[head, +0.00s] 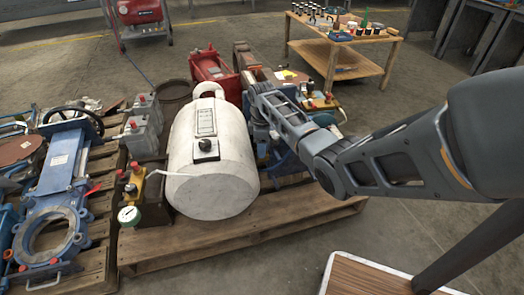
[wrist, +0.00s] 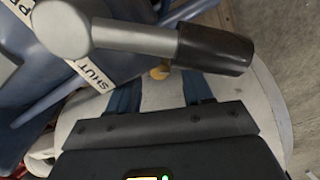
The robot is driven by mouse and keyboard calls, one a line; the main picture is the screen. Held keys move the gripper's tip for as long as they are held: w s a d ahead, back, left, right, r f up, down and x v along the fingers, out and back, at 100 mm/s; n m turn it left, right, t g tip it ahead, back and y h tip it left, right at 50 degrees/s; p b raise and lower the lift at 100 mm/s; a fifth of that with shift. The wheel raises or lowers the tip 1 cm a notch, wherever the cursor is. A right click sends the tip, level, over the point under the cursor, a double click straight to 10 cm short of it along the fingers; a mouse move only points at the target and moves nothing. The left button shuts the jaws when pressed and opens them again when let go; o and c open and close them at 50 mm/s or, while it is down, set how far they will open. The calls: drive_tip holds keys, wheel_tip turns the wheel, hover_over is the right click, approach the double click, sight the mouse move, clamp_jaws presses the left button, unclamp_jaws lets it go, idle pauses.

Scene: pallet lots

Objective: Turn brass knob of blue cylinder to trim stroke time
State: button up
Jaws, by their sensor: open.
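A small brass-yellow knob (wrist: 160,72) shows in the wrist view, partly hidden behind a grey lever. My gripper (wrist: 160,88) is open, with one blue finger on each side of the knob's line. I cannot tell whether the fingers touch it. The lever (wrist: 130,38) has a black grip (wrist: 213,50) and crosses in front of the finger ends. A blue body (wrist: 28,85) with a label reading "SHUT" lies at the left. In the head view, a blue part (head: 284,160), probably the cylinder, shows below my forearm; its knob is hidden there.
A large white tank (head: 212,150) stands left of my arm on the wooden pallet (head: 240,232). A red machine (head: 214,72) is behind it. A blue gate valve (head: 62,165) lies at the left. A wooden table (head: 342,50) stands at the back.

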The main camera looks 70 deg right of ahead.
drive_tip(key=shift+f, duration=0.3)
drive_tip(key=shift+c, duration=0.5)
clamp_jaws()
drive_tip(key=shift+r, duration=0.15)
